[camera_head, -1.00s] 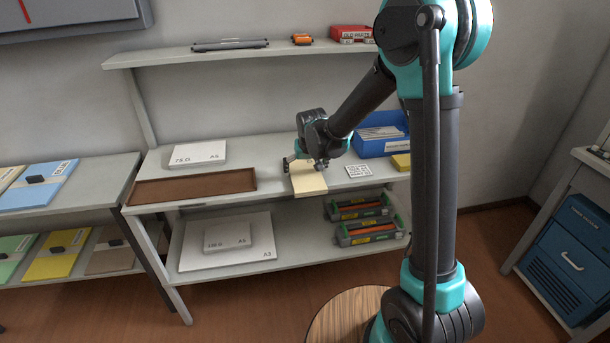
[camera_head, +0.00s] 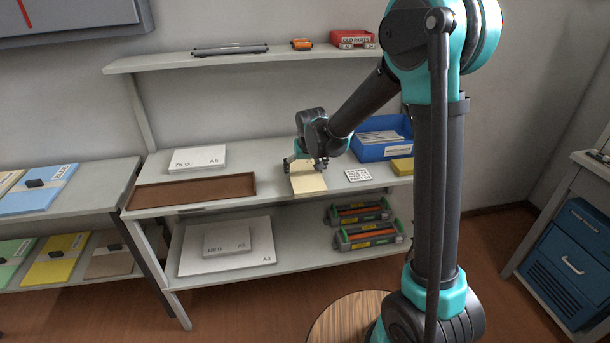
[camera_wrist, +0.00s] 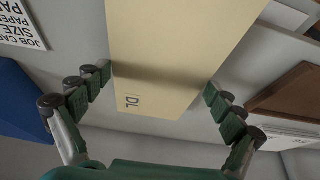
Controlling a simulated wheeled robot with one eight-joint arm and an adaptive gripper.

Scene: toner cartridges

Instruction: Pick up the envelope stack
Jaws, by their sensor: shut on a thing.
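The envelope stack (camera_head: 307,182) is a cream, flat block marked "DL" on the middle shelf, its near end at the shelf's front edge. In the wrist view the stack (camera_wrist: 180,45) lies between the two green-padded fingers of my gripper (camera_wrist: 160,95). My gripper (camera_head: 305,163) is over the stack's far part in the head view. The fingers are shut on the stack's two long sides. Whether the stack is clear of the shelf cannot be told.
A brown tray (camera_head: 190,191) lies left on the same shelf (camera_head: 272,160). A white label card (camera_head: 358,174), a blue bin (camera_head: 384,150) and a yellow block (camera_head: 402,166) are to the right. Toner cartridges (camera_head: 368,234) sit on the shelf below.

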